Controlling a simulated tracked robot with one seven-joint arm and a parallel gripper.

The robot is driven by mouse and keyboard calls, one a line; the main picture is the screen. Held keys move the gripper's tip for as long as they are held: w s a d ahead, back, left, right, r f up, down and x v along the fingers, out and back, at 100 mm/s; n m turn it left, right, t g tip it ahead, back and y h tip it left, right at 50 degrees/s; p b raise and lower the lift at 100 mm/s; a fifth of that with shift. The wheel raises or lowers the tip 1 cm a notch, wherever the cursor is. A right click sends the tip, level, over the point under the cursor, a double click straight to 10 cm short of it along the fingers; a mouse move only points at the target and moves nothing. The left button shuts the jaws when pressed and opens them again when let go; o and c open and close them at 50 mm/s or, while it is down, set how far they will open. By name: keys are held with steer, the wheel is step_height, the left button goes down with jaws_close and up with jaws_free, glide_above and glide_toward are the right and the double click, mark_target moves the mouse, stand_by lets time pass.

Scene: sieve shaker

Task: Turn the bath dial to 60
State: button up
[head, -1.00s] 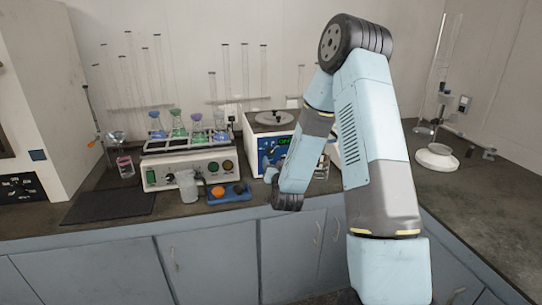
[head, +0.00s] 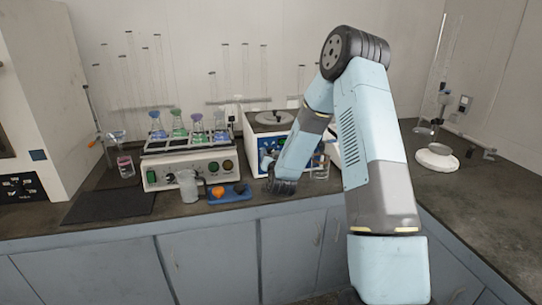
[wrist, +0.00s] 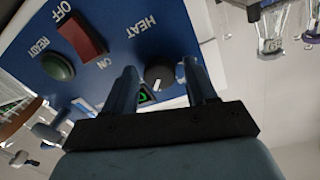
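The dial (wrist: 159,76) is a dark round knob with a white pointer line on a blue panel (wrist: 115,25), near the word HEAT, in the wrist view. My gripper (wrist: 159,68) is open, with its two fingers apart on either side of the dial in the picture. I see no clear contact, and the gap in depth is hard to judge. A green-lit display (wrist: 145,96) shows partly beside the dial, cut off by a finger. In the head view my arm hides most of the blue panel (head: 266,146) of the white box (head: 252,128). No scale numbers are readable.
A red OFF/ON switch (wrist: 82,37) and a green READY button (wrist: 57,66) sit on the same panel. Left of the box stand a shaker unit with flasks (head: 163,174), a beaker (head: 188,186) and a blue tray (head: 229,198). A dark mat (head: 108,206) lies farther left.

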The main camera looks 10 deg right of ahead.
steer(key=c, duration=0.9)
steer(key=shift+f+n, duration=0.1)
steer(key=shift+n, duration=1.8)
steer(key=o, duration=1.1)
steer(key=shift+c, duration=0.2)
steer(key=shift+s, duration=0.1)
steer(key=s+a, duration=0.1)
steer(key=s, duration=1.2)
steer(key=shift+s+f, duration=0.2)
steer(key=shift+s, duration=0.05)
